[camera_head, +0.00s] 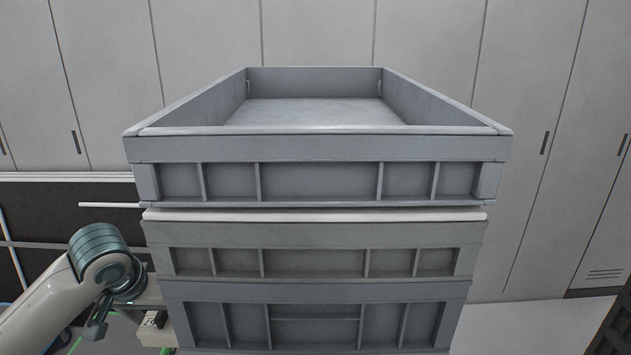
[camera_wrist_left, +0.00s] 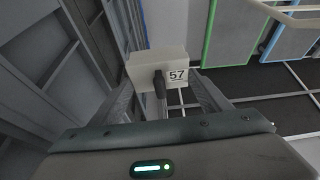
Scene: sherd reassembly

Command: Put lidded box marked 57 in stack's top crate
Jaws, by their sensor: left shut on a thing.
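The lidded box marked 57 (camera_wrist_left: 145,66) is a small pale box with a dark latch and a white label in the left wrist view. My left gripper (camera_wrist_left: 163,88) is shut on it. In the head view the box (camera_head: 157,334) shows low at the left, beside the lower part of the stack and well below the top crate's rim. The left gripper (camera_head: 140,312) is partly hidden there by its own wrist. The stack's top crate (camera_head: 320,148) is grey and open at the top, and its visible floor is bare. My right gripper is in neither view.
Two more grey crates, a middle one (camera_head: 315,234) and a lower one (camera_head: 315,291), stand under the top crate. Pale cabinets (camera_head: 320,30) line the back. Green-edged and blue-edged panels (camera_wrist_left: 238,35) show in the wrist view. The space above the top crate is clear.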

